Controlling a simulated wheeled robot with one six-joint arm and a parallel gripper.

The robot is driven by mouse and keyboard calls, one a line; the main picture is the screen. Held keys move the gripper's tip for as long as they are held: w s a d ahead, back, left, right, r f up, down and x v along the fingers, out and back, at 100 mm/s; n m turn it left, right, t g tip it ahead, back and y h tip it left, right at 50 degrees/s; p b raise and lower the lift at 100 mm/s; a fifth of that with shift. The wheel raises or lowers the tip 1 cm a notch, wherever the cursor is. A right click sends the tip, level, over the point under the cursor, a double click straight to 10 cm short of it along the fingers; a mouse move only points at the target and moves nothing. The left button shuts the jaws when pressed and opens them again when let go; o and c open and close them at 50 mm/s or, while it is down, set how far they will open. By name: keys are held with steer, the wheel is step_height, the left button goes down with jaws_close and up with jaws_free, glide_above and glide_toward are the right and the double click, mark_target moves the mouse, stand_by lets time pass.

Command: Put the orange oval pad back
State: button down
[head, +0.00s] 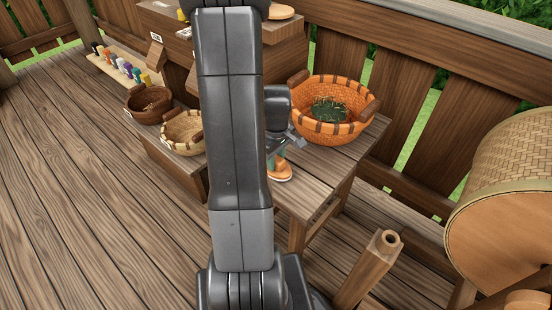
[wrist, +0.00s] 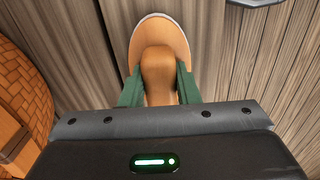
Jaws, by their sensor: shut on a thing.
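The orange oval pad (wrist: 160,28) has a pale rim and an upright brown wooden handle (wrist: 158,70). My gripper (wrist: 159,84) is shut on this handle, with one green finger on each side. In the head view the pad (head: 281,175) shows just right of my arm, at the small wooden table; my arm hides part of it. I cannot tell whether it touches the tabletop.
A large orange basket (head: 345,91) holding green leaves stands close by on the table (head: 310,187). Two smaller baskets (head: 148,106) (head: 182,133) stand left of my arm. Another orange pad (head: 281,11) lies on the cabinet behind. A wooden post (head: 367,268) stands in front.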

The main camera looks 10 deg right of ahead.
mark_target(277, 157)
steer(key=c, duration=1.1)
jaws_free()
steer(key=shift+f, duration=0.15)
step_height(277, 157, up, 14)
steer(key=p, duration=0.2)
steer(key=shift+d+p, duration=0.15)
steer(key=shift+p, duration=0.25)
steer(key=shift+f, duration=0.15)
step_height(277, 157, down, 14)
steer(key=b, duration=0.3)
steer(key=shift+f, duration=0.1)
steer(key=shift+r+p, duration=0.35)
steer(key=shift+r, duration=1.1)
